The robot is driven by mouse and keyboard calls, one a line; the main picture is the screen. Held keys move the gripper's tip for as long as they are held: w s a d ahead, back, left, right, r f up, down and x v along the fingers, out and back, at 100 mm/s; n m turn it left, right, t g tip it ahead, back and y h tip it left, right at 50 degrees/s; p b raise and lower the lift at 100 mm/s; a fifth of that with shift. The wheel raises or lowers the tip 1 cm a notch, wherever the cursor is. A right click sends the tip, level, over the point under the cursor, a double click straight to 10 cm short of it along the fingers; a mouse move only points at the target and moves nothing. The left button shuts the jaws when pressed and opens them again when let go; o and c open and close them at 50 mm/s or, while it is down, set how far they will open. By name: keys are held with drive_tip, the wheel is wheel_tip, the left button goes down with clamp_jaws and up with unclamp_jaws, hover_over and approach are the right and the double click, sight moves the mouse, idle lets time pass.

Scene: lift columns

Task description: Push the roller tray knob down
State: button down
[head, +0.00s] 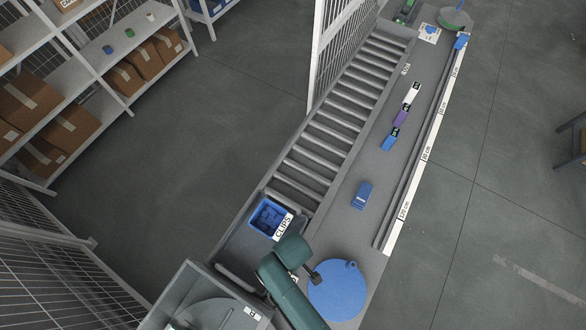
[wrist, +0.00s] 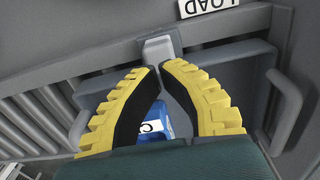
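In the wrist view a light grey block, apparently the knob (wrist: 159,48), stands on a grey bar just beyond my fingertips. My gripper (wrist: 160,68) has yellow ribbed fingers with black pads. The tips are drawn together with only a sliver between them, and nothing shows held there. Whether the tips touch the knob I cannot tell. A grey tray (wrist: 235,62) with side handles lies beneath the fingers, partly hidden. In the head view my green arm covers this area, and my fingers and the knob are not clearly visible.
A blue bin labelled CLIPS (head: 265,217) sits at the roller conveyor's (head: 325,140) near end; a blue part with a label (wrist: 152,128) shows between my fingers. A blue disc (head: 337,291) lies right of my arm. A LOAD label (wrist: 208,6) is beyond the knob.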

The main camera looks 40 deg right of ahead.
drive_tip(key=shift+f, duration=0.15)
drive_tip(key=shift+f+b, duration=1.5)
drive_tip(key=shift+f, duration=0.85)
drive_tip(key=shift+r, duration=0.1)
wheel_tip(320, 180, up, 7)
drive_tip(key=p, duration=0.8)
drive_tip(key=shift+r, duration=0.95)
